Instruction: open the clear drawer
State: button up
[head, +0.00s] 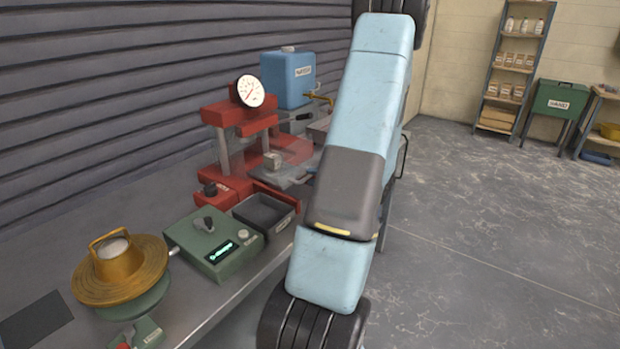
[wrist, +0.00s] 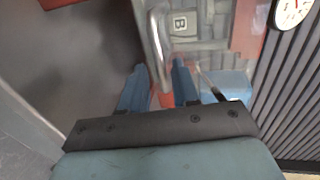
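The clear drawer (wrist: 212,58) shows in the wrist view as a see-through panel with a "B" label and a curved grey metal handle (wrist: 158,42). My gripper (wrist: 160,76) has two blue fingers standing apart. The handle's lower end reaches down between them in the picture. A gap shows beside the left finger, and contact with the right finger is unclear. In the head view my own arm hides most of the gripper and the drawer front; only a bit of blue shows beside the arm near the red press (head: 240,118).
A ribbed wall (head: 110,80) runs behind. Grey floor (head: 500,230) lies open to the right.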

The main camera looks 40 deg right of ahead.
jog(key=v, duration=1.1)
jog(key=w+a+r+n+g+y, duration=0.2)
jog(key=a+r+n+g, duration=0.1)
jog(key=a, duration=0.5)
jog(key=w+a+r+n+g+y, duration=0.2)
jog(key=w+a+r+n+g, duration=0.15)
jog(key=a, duration=0.45)
jog(key=w+a+r+n+g+y, duration=0.1)
jog(key=a+r+n+g+y, duration=0.15)
jog(key=a, duration=0.55)
jog(key=s+a+r+n+h, duration=0.3)
jog(key=a+r, duration=0.3)
jog(key=a, duration=0.2)
jog(key=s+a+r+n+h, duration=0.4)
jog(key=s+a+r+h, duration=0.2)
jog(key=a, duration=0.2)
jog(key=shift+r+g, duration=0.25)
jog(key=shift+g, duration=0.15)
